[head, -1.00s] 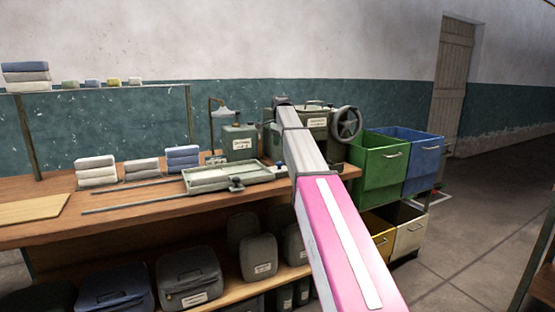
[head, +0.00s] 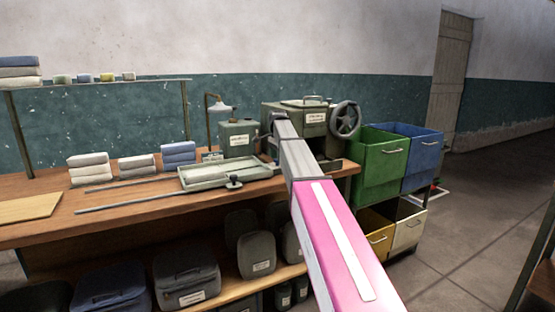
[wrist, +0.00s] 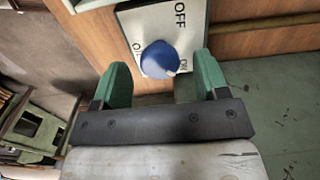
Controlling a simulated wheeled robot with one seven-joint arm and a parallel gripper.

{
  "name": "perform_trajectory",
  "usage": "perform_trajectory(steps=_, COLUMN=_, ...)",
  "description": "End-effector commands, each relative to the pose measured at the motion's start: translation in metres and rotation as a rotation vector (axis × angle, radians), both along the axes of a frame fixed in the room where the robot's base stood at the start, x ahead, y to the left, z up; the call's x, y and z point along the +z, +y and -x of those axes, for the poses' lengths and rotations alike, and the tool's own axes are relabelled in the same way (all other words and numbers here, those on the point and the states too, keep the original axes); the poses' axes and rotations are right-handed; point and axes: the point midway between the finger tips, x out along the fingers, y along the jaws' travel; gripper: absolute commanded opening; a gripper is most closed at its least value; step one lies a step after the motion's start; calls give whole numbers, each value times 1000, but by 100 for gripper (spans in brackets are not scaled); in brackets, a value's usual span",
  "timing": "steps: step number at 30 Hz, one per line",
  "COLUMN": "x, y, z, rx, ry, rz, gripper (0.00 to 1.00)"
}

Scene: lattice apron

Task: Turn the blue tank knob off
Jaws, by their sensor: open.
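The blue knob (wrist: 157,58) sits on a pale plate (wrist: 138,22) in the wrist view. The plate reads OFF at the top, with ON at the lower right and a partly hidden label at the left. A small white mark on the knob points to the lower right, towards ON. My gripper (wrist: 160,64) is open, its green fingers on either side of the knob with gaps showing; contact is not visible. In the head view a grey-green tank (head: 313,118) stands on the bench behind my arm, and the knob is hidden there.
A handwheel (head: 345,119) juts from the tank's right side. A smaller canister (head: 239,139) and a shallow tray (head: 205,178) stand to its left on the wooden bench (head: 130,213). Green (head: 378,168) and blue (head: 421,160) bins stand to the right. Floor at far right is clear.

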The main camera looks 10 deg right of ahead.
Motion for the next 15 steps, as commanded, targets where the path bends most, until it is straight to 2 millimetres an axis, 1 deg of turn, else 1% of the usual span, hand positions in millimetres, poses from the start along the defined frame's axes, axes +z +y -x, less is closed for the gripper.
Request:
perform_trajectory(steps=4, x=-8, y=0, z=0, rx=0, ry=-1, rz=0, gripper=67)
perform_trajectory(steps=12, x=-9, y=0, z=0, rx=0, ry=-1, rz=0, gripper=67)
perform_trajectory(steps=13, x=-9, y=0, z=0, rx=0, ry=-1, rz=0, gripper=64)
perform_trajectory(steps=14, x=-9, y=0, z=0, rx=0, ry=-1, rz=0, gripper=54)
perform_trajectory(steps=15, x=-9, y=0, z=0, rx=0, ry=-1, rz=0, gripper=41)
